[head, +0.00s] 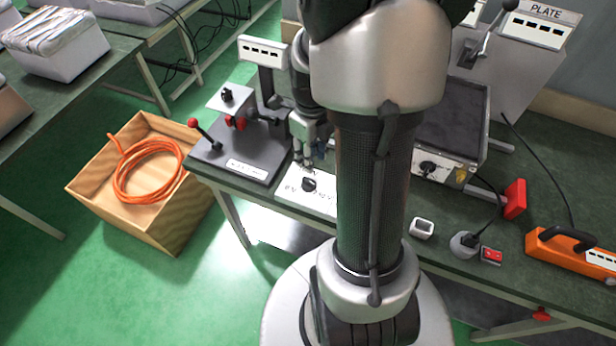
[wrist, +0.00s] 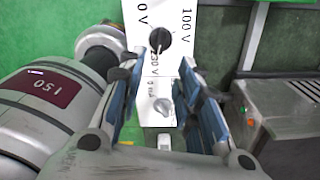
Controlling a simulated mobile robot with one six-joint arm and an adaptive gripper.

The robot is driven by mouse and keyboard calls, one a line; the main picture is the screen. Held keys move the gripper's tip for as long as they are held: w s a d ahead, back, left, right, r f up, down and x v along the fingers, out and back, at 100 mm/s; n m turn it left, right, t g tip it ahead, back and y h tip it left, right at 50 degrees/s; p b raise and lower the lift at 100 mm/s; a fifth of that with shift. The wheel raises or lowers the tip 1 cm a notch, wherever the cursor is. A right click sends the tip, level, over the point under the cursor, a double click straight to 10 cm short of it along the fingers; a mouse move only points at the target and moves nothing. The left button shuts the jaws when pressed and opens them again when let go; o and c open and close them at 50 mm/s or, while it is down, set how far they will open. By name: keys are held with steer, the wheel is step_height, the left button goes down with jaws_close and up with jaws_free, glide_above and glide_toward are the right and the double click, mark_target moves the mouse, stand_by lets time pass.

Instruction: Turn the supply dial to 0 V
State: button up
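The supply dial (wrist: 161,42) is a black knob on a white panel in the wrist view. Labels read 0 V at left, 100 V at right and what looks like 230 V below. A small white mark on the knob seems to face the 230 V label, but it is too small to be sure. In the head view the dial (head: 309,184) sits on the white panel (head: 325,205) at the bench's front edge. My gripper (wrist: 158,73) is open, its blue-grey fingers apart and empty. In the head view my gripper (head: 308,160) is just above and behind the dial.
A grey knob (wrist: 163,106) is below the dial in the wrist view. A rig with red-knobbed lever (head: 240,150) stands left of the panel. A wooden crate (head: 150,215) holds orange cable.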

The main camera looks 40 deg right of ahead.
mark_target(310, 182)
step_height(310, 182, down, 11)
steer(key=b, duration=0.3)
steer(key=shift+r, duration=0.2)
steer(key=shift+c, duration=0.6)
jaws_close()
